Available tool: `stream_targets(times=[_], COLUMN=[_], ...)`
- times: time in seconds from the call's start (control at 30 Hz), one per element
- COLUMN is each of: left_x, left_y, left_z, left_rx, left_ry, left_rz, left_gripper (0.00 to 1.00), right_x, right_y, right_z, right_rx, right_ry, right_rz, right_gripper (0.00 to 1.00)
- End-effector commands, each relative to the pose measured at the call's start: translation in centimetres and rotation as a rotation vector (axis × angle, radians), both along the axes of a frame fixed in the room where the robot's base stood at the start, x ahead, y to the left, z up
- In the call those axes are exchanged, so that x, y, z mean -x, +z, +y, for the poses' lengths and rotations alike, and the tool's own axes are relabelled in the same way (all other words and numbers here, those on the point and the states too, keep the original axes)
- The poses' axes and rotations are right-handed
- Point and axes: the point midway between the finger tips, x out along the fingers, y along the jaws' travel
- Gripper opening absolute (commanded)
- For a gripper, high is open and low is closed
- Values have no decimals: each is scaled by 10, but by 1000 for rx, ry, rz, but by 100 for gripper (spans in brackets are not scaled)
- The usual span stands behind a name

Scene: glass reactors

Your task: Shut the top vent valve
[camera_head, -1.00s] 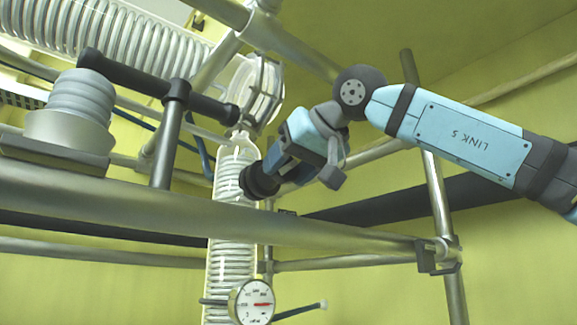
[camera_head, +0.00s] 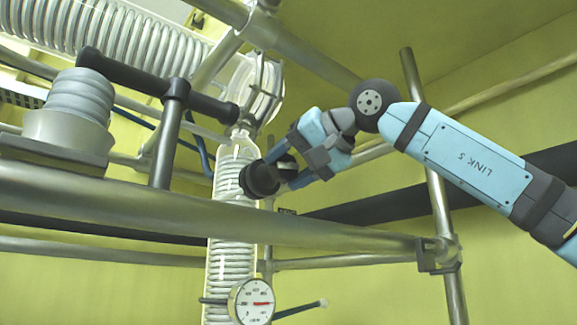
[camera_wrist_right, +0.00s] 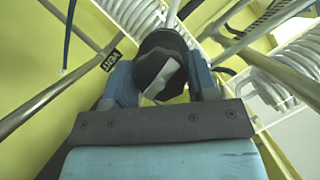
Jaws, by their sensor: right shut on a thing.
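The top vent valve's round black knob (camera_head: 257,179) sits in front of the upright coiled glass column, near its top. My right gripper (camera_head: 280,172) reaches it from the right and is shut on it. In the right wrist view the knob (camera_wrist_right: 160,50) sits between the two blue fingers of my right gripper (camera_wrist_right: 165,82), with a pale bar across its face. A black tag (camera_wrist_right: 109,60) reading "VENT" hangs to the left of the knob. The valve body behind the knob is hidden. My left gripper is not in view.
The glass column (camera_head: 231,255) stands behind a thick metal rail (camera_head: 150,205). A pressure gauge (camera_head: 251,301) is low on the column. A horizontal coiled condenser (camera_head: 110,35) is at upper left. Scaffold pipes (camera_head: 440,200) surround my right arm.

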Motion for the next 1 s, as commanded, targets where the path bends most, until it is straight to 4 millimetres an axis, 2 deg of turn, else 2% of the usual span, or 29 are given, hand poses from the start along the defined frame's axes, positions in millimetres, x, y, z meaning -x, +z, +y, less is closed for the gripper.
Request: stream_targets(times=[0.3,0.77,0.8,0.87,1.0], left_x=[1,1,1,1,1], left_y=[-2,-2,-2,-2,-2], left_z=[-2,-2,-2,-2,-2], left_rx=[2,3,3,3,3], left_ry=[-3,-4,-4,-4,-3], left_rz=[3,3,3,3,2], left_gripper=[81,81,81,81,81], right_x=[0,0,0,0,0], right_y=[0,1,1,0,0], right_z=[0,0,0,0,0], right_rx=[-85,-96,-94,-94,-94], right_ry=[-1,-1,-1,-1,-1], right_rz=[56,62,61,61,62], right_gripper=[29,29,62,75,78])
